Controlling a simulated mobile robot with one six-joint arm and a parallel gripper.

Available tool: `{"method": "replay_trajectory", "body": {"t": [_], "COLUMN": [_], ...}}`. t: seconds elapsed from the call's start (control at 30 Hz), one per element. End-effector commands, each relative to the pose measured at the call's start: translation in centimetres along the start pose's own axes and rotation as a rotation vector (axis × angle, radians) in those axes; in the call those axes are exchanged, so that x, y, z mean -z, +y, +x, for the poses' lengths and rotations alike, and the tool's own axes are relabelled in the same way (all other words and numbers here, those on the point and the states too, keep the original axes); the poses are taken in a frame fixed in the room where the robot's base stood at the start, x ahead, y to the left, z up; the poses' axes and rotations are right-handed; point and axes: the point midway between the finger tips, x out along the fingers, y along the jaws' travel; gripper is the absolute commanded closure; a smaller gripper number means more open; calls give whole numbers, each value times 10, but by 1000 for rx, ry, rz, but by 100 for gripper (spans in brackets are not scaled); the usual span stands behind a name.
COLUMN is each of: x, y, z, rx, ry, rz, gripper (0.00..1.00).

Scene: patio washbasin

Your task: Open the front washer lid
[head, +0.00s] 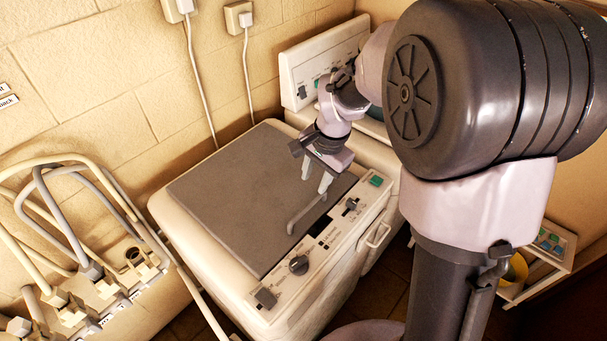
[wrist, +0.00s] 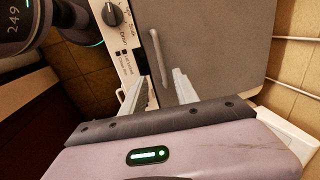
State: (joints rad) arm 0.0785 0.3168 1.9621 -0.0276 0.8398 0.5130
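The front washer (head: 180,235) is a cream box with a flat grey lid (head: 235,195) that lies shut on its top. The lid also fills the upper right of the wrist view (wrist: 215,45). A light grey bar handle (head: 303,216) sits on the lid near its control-panel edge. My gripper (head: 315,178) is above the lid near the far end of the handle, fingers pointing down. In the wrist view, the two pale fingers (wrist: 156,80) are apart and empty, with the handle (wrist: 159,57) ahead, lined up between them. Whether they touch it is unclear.
A control panel (head: 322,250) with knobs runs along the washer's edge beside the lid. A second washer with an upright panel (head: 325,65) stands behind. Hoses and taps (head: 90,260) are at left. Cables hang on the wall. A small shelf (head: 545,255) is at right.

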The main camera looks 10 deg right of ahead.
Motion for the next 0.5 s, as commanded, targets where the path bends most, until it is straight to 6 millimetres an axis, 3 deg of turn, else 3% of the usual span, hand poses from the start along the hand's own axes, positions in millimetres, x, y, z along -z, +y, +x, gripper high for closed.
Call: {"method": "replay_trajectory", "body": {"t": [0.1, 0.3, 0.5], "x": [-1, -1, -1], "y": [2, 2, 2], "z": [41, 99, 131], "rx": [-5, -3, -2], "ry": [-4, -2, -1], "rz": [-1, -1, -2], "gripper": [64, 64, 64]}}
